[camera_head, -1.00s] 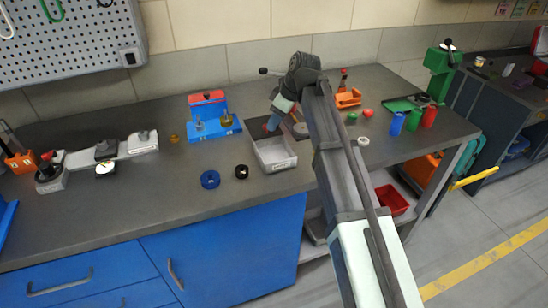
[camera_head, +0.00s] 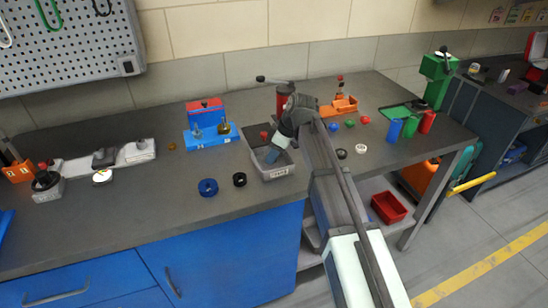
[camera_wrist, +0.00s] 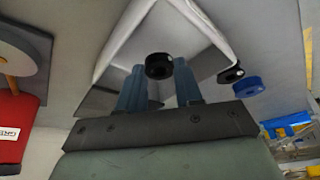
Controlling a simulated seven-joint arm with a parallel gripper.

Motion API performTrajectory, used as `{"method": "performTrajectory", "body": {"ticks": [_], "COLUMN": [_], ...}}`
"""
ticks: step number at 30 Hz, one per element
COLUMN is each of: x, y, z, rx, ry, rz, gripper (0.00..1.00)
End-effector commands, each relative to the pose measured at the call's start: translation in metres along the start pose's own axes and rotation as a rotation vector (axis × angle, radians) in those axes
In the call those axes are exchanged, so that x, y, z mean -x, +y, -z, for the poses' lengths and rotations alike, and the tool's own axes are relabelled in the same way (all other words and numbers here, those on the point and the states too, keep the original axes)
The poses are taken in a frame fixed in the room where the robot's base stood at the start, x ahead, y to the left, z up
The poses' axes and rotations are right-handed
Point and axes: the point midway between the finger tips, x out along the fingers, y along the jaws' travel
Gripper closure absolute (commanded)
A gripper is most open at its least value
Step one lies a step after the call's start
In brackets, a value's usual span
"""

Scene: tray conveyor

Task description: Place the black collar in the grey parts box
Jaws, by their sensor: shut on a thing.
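The grey parts box (camera_head: 278,173) is an open, light grey bin on the bench, and its pale rim also shows in the wrist view (camera_wrist: 125,32). My gripper (camera_head: 271,157) points down over the box's opening in the head view. In the wrist view its blue fingers (camera_wrist: 160,82) are shut on a black collar (camera_wrist: 159,66), with the box interior behind it. The head view does not show the held collar clearly. I cannot tell how far the collar is above the box floor.
Another black ring (camera_head: 239,179) and a blue ring (camera_head: 208,187) lie left of the box. A blue fixture (camera_head: 211,135) stands behind-left. A dark red cylinder with a crank (camera_head: 285,98) stands behind. A white ring (camera_head: 361,148) lies to the right.

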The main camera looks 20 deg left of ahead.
Motion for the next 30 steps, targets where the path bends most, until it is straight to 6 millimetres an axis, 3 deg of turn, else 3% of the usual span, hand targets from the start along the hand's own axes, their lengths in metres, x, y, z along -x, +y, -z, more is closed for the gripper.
{"method": "performTrajectory", "body": {"ticks": [5,16,17,24,30], "x": [-0.016,-0.019,-0.019,-0.019,-0.019], "y": [0.000,0.000,0.000,0.000,0.000], "z": [-0.007,-0.008,-0.008,-0.008,-0.008], "rx": [0.000,0.000,0.000,0.000,0.000], "ry": [0.000,0.000,0.000,0.000,0.000], "rz": [0.000,0.000,0.000,0.000,0.000], "gripper": [0.96,0.96,0.64,0.41,0.40]}}
